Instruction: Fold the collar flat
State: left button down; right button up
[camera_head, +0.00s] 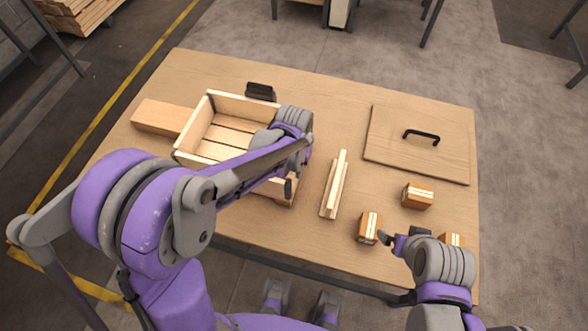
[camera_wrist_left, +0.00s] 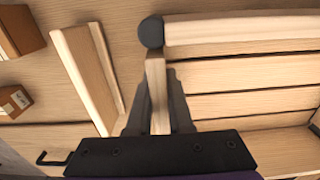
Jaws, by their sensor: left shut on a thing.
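The wooden collar (camera_head: 193,126) is an upright rectangular frame of boards on the left half of the table, with slats (camera_head: 232,136) inside its base. My left gripper (camera_head: 290,187) reaches over it to its right side. In the left wrist view the left gripper (camera_wrist_left: 158,112) is shut on the edge of a collar board (camera_wrist_left: 157,75). A dark round corner piece (camera_wrist_left: 151,32) sits at that board's far end, where another board (camera_wrist_left: 235,27) meets it. My arm hides part of the collar's front and right side in the head view. My right gripper (camera_head: 402,235) is by the small cartons; its jaws are unclear.
An L-shaped timber piece (camera_head: 335,186) lies right of the collar. A panel with a black handle (camera_head: 421,136) lies at the back right. Small cartons (camera_head: 417,195) (camera_head: 369,227) stand near the front right. A wood block (camera_head: 160,117) and a black object (camera_head: 260,91) sit around the collar.

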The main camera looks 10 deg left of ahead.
pick_arm(q)
jog(key=shift+a, duration=0.1)
dwell(0.3)
jog(key=shift+w+a+m, duration=0.1)
jog(key=shift+a+m, duration=0.5)
jog(key=shift+a, duration=0.25)
jog(key=w+a+m, duration=0.1)
jog(key=a+m, duration=0.1)
jog(key=w+a+m+b, duration=0.1)
jog(key=a+m, duration=0.1)
jog(key=a, duration=0.1)
jog(key=w+a+m+b, duration=0.1)
jog(key=a, duration=0.2)
jog(key=shift+w+a+m, duration=0.15)
jog(key=shift+w+m, duration=0.1)
jog(key=shift+m, duration=0.15)
jog(key=w+a+m, duration=0.1)
jog(key=w+m, duration=0.1)
jog(key=w+a+m, duration=0.1)
jog(key=w+a, duration=0.1)
jog(key=w+a+m, duration=0.2)
jog(key=shift+w+m, duration=0.15)
jog(key=shift+m, duration=0.15)
jog(key=shift+w+a+m, duration=0.2)
jog(key=shift+w+m, duration=0.15)
jog(key=shift+w, duration=0.15)
jog(key=shift+w+a+m, duration=0.15)
jog(key=shift+w+m, duration=0.2)
jog(key=shift+w, duration=0.15)
jog(key=shift+w+r, duration=0.1)
